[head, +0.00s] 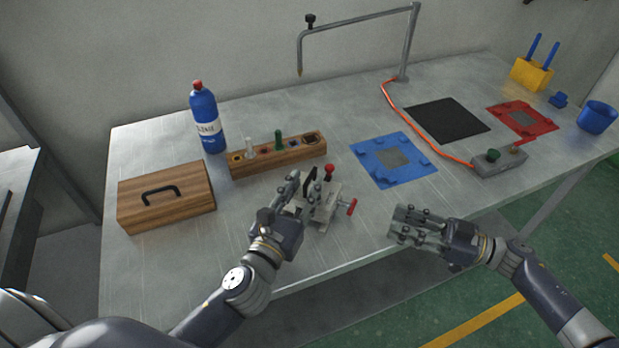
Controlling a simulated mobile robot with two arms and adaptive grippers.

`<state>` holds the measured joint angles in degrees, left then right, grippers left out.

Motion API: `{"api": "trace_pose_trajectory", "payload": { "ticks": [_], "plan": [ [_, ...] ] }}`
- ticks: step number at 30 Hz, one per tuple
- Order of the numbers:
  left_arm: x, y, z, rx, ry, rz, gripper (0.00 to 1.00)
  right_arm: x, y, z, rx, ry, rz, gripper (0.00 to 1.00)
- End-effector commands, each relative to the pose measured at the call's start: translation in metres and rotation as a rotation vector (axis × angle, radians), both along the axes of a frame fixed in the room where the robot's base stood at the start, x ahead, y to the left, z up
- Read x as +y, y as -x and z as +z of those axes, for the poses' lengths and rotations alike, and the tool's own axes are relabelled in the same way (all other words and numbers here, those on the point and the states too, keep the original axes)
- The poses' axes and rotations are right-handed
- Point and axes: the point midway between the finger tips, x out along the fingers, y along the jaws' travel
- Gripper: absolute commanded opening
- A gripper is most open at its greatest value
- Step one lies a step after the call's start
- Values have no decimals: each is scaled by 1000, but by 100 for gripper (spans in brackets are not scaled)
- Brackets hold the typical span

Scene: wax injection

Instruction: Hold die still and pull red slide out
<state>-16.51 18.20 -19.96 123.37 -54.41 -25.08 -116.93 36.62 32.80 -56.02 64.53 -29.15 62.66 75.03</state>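The die (321,207) is a small grey metal block standing near the front edge of the table. A red-topped knob (328,171) stands up from it. The red slide (351,207) sticks out of its right side as a red handle. My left gripper (297,185) is at the left side of the die, very close to it. Its fingers partly cover the die, so I cannot tell whether it touches or grips it. My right gripper (396,221) is right of the red slide, clear of it, with its fingers pointing left; it looks open and empty.
A wooden box (165,200) with a black handle, a blue bottle (206,122) and a wooden holder (277,158) stand behind left. A blue mat (391,160), black mat (447,119), red mat (523,117) and control box (499,161) lie right. Bare table separates the die and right gripper.

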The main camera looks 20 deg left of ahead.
Motion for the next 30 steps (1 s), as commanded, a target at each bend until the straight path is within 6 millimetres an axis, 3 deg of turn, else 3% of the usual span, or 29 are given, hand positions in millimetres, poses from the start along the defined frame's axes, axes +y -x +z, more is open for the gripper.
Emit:
{"api": "trace_pose_trajectory", "payload": {
  "ticks": [3,9,19,23,29,30],
  "plan": [
    [-2,-17,1,-2,0,0,32,0,0,0,0,0,0,33],
    [-3,-32,0,0,-1,-1,32,0,0,0,0,0,0,33],
    [-3,-35,0,0,0,-1,32,0,0,0,0,0,0,33],
    [-3,-35,0,0,0,-1,2,0,0,0,0,0,0,33],
    [-3,-34,0,0,0,-1,0,0,0,0,0,0,0,33],
    [-3,-34,0,0,0,-1,0,0,0,0,-1,0,1,42]
  ]
}}
